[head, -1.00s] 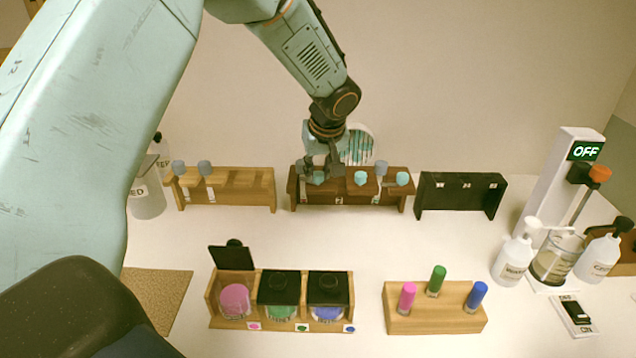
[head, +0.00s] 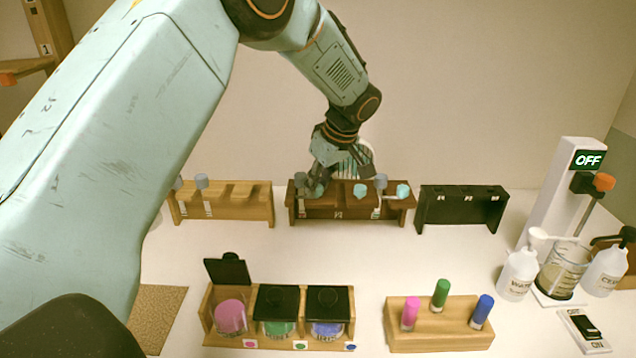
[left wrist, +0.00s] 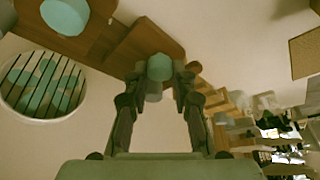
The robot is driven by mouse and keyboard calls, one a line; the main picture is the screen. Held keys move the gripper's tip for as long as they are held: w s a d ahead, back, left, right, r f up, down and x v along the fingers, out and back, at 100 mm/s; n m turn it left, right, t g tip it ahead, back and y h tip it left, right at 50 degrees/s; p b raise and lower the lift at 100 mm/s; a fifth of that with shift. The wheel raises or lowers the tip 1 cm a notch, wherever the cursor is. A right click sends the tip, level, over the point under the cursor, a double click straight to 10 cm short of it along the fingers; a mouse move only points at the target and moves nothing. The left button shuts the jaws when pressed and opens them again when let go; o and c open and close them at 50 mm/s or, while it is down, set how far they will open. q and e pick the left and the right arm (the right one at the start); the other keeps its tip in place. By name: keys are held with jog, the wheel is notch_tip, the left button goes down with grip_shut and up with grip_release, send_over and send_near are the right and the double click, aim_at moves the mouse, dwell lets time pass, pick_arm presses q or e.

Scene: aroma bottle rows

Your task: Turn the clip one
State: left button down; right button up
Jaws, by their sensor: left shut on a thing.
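The dark brown rack (head: 330,213) stands at the back middle with teal-topped and grey-topped pieces along it. My left gripper (head: 318,186) is at the rack's left end, shut on a teal-topped piece there; its fingers largely hide it in the head view. In the left wrist view, a teal cap (left wrist: 160,67) shows between the fingertips of my left gripper (left wrist: 157,80), with a grey end beside it. Two other teal tops, one in the middle (head: 360,190) and one at the right (head: 402,191), stay on the rack. I cannot make out a clip's shape. My right gripper is not in view.
A light wood rack (head: 240,210) stands to the left and a black rack (head: 460,208) to the right. In front are a wooden box of jars (head: 208,325) and a block with three coloured vials (head: 450,335). White bottles and a stand reading OFF (head: 570,180) are at the right.

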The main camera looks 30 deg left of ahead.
pick_arm(q)
jog(key=c, duration=1.1)
grip_release()
jog(key=shift+d+r, duration=0.1)
jog(key=shift+d, duration=0.05)
jog(key=v, duration=1.2)
